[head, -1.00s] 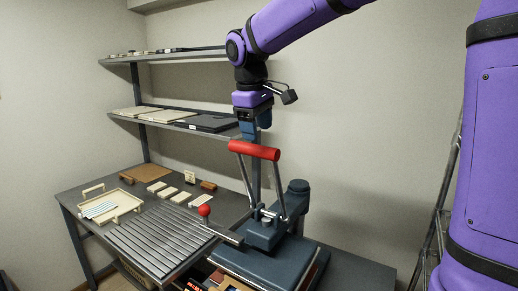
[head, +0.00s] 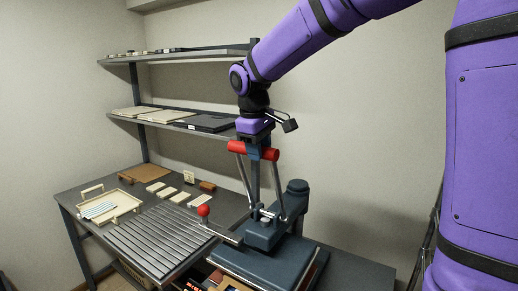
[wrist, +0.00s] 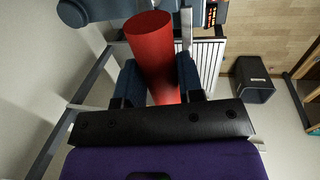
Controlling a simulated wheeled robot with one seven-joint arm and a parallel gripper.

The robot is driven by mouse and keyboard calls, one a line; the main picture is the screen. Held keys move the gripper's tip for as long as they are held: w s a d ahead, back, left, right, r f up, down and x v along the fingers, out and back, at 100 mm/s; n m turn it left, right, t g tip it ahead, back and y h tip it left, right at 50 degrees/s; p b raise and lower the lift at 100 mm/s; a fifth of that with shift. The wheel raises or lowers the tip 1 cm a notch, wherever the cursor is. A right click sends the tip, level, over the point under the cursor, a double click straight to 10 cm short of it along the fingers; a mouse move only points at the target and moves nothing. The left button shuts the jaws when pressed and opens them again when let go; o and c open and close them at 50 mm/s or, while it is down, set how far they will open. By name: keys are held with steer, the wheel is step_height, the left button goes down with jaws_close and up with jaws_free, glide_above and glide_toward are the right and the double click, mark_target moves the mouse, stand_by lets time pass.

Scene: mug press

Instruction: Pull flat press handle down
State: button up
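The flat press (head: 262,262) is a dark blue-grey machine at the table's right end. Its handle is a red bar (head: 237,147) across two upright metal arms, raised high. My gripper (head: 262,153) comes from above with its fingers down at the red bar. In the wrist view the red bar (wrist: 155,55) runs between the two blue fingers (wrist: 162,85), one on each side. I see no clear gap, but contact is hard to judge, so I cannot tell whether they grip it.
A red-knobbed lever (head: 204,211) sticks out left of the press beside a slatted metal plate (head: 160,238). A cream tray (head: 108,207) and small blocks lie further left. Shelves (head: 190,119) stand behind. A dark bin (wrist: 253,80) is on the floor.

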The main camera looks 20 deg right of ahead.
jaws_close()
steer(key=shift+s+a+f, duration=0.25)
steer(key=shift+s+a, duration=0.15)
steer(key=shift+a, duration=0.15)
steer(key=s+a+f+t+h, duration=0.2)
steer(key=s+a+f+h, duration=0.1)
steer(key=s+a+f, duration=0.55)
steer(key=a+f+t+h, duration=0.2)
steer(key=f+h, duration=0.1)
steer(key=f, duration=0.6)
steer(key=s+a+f+t+h, duration=0.1)
steer(key=a+f+t+h, duration=0.2)
steer(key=f, duration=0.7)
steer(key=shift+s+h, duration=0.25)
steer(key=shift+h, duration=0.15)
steer(key=shift+d+f, duration=0.1)
steer(key=shift+f, duration=0.1)
